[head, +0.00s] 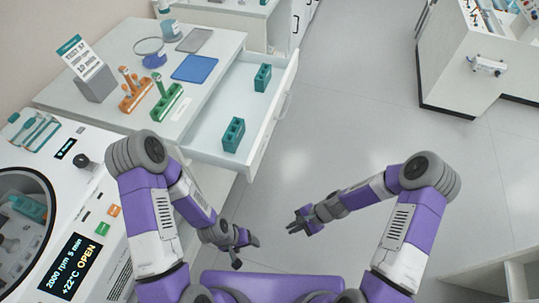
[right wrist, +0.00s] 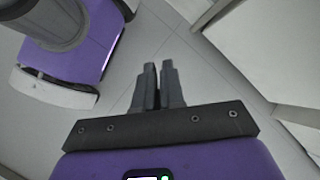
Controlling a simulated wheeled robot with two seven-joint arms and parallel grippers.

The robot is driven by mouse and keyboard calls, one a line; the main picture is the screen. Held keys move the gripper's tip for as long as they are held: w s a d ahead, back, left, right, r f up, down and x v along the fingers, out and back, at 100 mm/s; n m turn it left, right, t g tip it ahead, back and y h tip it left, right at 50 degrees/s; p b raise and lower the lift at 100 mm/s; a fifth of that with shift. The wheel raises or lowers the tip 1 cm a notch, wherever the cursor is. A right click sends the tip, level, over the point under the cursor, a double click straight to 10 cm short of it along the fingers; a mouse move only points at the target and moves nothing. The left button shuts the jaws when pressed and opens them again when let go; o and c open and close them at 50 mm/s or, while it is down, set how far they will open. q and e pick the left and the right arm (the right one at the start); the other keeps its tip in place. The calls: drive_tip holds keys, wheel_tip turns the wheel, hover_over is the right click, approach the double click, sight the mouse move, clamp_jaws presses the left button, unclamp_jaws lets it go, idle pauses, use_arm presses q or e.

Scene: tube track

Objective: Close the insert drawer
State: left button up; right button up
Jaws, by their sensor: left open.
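The insert drawer (head: 275,125) is pulled out from the white bench at upper centre in the head view. Two teal inserts with holes, one nearer (head: 233,135) and one farther (head: 262,78), stand upright in it. My left gripper (head: 247,250) is open and empty, below the drawer's front in the picture and apart from it. My right gripper (head: 293,221) is to its right, over the floor and away from the drawer. In the right wrist view my right gripper's fingers (right wrist: 160,75) lie close together with nothing seen between them.
The bench top (head: 115,42) holds an orange rack (head: 134,95), a green rack (head: 167,105), a blue pad (head: 194,68) and a sign (head: 85,65). A centrifuge (head: 60,200) stands at lower left. Open floor (head: 350,120) lies right of the drawer.

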drive_tip(key=w+m+y+b, duration=0.1)
drive_tip(key=w, duration=0.1)
drive_tip(key=w+m+t+y, duration=0.1)
drive_tip(key=w+m+y, duration=0.1)
drive_tip(key=w, duration=0.1)
drive_tip(key=w+a+r+m+y+b, duration=0.1)
drive_tip(key=w+m, duration=0.1)
drive_tip(key=w, duration=0.1)
drive_tip(key=shift+w+a+r+b, duration=0.1)
drive_tip(key=shift+w+b, duration=0.15)
drive_tip(key=shift+b, duration=0.05)
clamp_jaws()
drive_tip(key=m+t+y+b, duration=0.3)
drive_tip(key=m+t+y, duration=0.2)
drive_tip(key=y, duration=0.1)
approach(260, 154)
drive_tip(key=b+x, duration=0.1)
drive_tip(key=x, duration=0.1)
drive_tip(key=b+x, duration=0.1)
drive_tip(key=x, duration=0.3)
drive_tip(key=shift+w+a+f+b, duration=0.15)
drive_tip(key=shift+f+b, duration=0.2)
drive_tip(key=shift+b, duration=0.05)
drive_tip(key=shift+a, duration=0.25)
use_arm(q)
wheel_tip(260, 154, down, 10)
drive_tip(key=shift+r, duration=0.15)
use_arm(e)
drive_tip(key=shift+w+a, duration=0.1)
